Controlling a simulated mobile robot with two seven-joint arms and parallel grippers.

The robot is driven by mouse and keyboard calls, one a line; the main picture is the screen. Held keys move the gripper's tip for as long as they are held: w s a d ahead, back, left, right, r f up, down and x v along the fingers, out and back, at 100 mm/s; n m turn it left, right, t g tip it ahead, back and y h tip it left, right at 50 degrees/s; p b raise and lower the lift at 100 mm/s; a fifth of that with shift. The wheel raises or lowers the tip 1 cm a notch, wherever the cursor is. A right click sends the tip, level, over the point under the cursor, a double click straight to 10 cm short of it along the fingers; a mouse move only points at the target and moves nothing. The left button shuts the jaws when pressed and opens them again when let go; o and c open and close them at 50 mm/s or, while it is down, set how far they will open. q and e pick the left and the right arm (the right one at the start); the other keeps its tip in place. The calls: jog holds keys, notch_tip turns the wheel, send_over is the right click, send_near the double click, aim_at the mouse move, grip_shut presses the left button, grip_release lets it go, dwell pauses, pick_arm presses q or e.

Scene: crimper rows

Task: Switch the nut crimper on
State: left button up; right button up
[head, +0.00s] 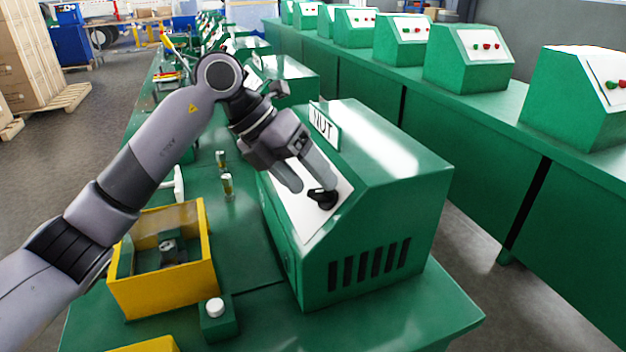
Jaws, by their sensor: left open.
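The nut crimper (390,180) is a green box with a sloped white front panel and a sign (323,126) reading NUT on top. A black rotary knob (323,199) sits low on the panel. My left gripper (312,196) is open at the panel, with one finger close to the knob and the other to its left. I cannot tell whether a finger touches the knob. The gripper and wrist hide the upper part of the panel. My right gripper does not show.
A yellow-framed box (205,245) and a small green block with a white button (215,308) stand left of the crimper on the green bench (380,320). Two small brass-coloured posts (227,186) stand behind them. Another bench with several green control boxes (470,58) runs along the right.

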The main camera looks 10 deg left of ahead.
pick_arm(q)
jog(key=shift+x, duration=1)
jog(key=c, duration=1.1)
jog(key=shift+o, duration=0.2)
jog(key=shift+m, duration=0.3)
jog(key=m+t+y+b, duration=0.1)
jog(key=m+b, duration=0.1)
jog(key=m, duration=0.1)
jog(key=shift+d+m, duration=0.15)
jog(key=shift+m, duration=0.15)
jog(key=shift+s+d+r+m+t+y+b, duration=0.1)
jog(key=shift+m+t+y+b, duration=0.1)
jog(key=shift+m+b, duration=0.5)
jog(key=shift+s+r+m+t+y+b, duration=0.15)
jog(key=shift+m+b, duration=0.25)
jog(key=shift+m, duration=0.5)
jog(key=shift+w, duration=0.1)
jog(key=o, duration=1.1)
jog(key=shift+f, duration=0.1)
jog(key=shift+c, duration=0.2)
